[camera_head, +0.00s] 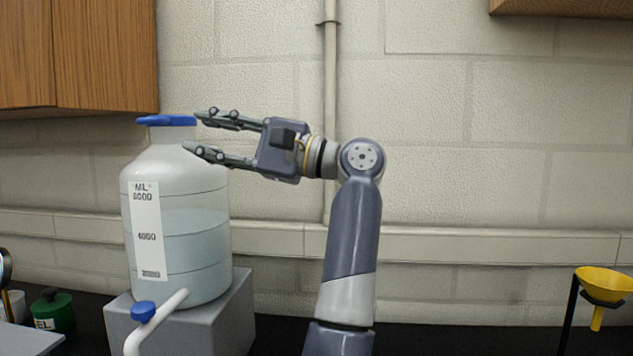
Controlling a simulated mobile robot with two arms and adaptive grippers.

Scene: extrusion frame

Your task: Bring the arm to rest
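My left arm rises from the bottom middle and bends to the left at its wrist. My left gripper (194,131) is open and points left, with its two fingers spread one above the other. Nothing is between the fingers. The fingertips overlap the right side of the neck of a large clear jug (180,250) in the picture, just below and beside its blue cap (166,120). I cannot tell whether they touch it. My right gripper is not in view.
The jug, part full of liquid, stands on a grey block (232,318) and has a spigot with a blue knob (143,311). A yellow funnel (604,283) stands at the right. Wooden cabinets (105,55) hang at upper left and upper right. A pipe (330,80) runs up the wall.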

